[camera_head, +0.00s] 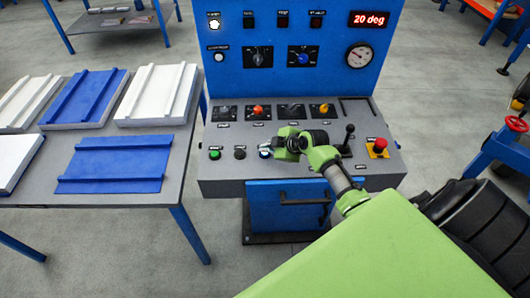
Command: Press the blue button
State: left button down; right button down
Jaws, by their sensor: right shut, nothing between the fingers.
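The blue button (264,154) sits in the lower row on the sloping grey console, right of a black button (239,153) and a green button (215,154). It is partly hidden by my right gripper (270,148). My right gripper comes in from the right over the console and is shut and empty. Its fingertips are at the blue button in the picture; I cannot tell whether they touch it. My left gripper is not in view.
A red emergency button (380,145) on a yellow plate and a black lever (348,138) are at the console's right. Several knobs line the row behind. A table (100,196) with white and blue panels stands left. The upright blue panel (270,88) rises behind.

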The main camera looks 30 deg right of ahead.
jog(key=shift+f, duration=0.35)
dwell(0.5)
jog(key=shift+r+p, duration=0.5)
jog(key=shift+r, duration=0.35)
jog(key=shift+r, duration=0.15)
notch_tip(320, 180, up, 5)
jog(key=p, duration=0.4)
dwell(0.4)
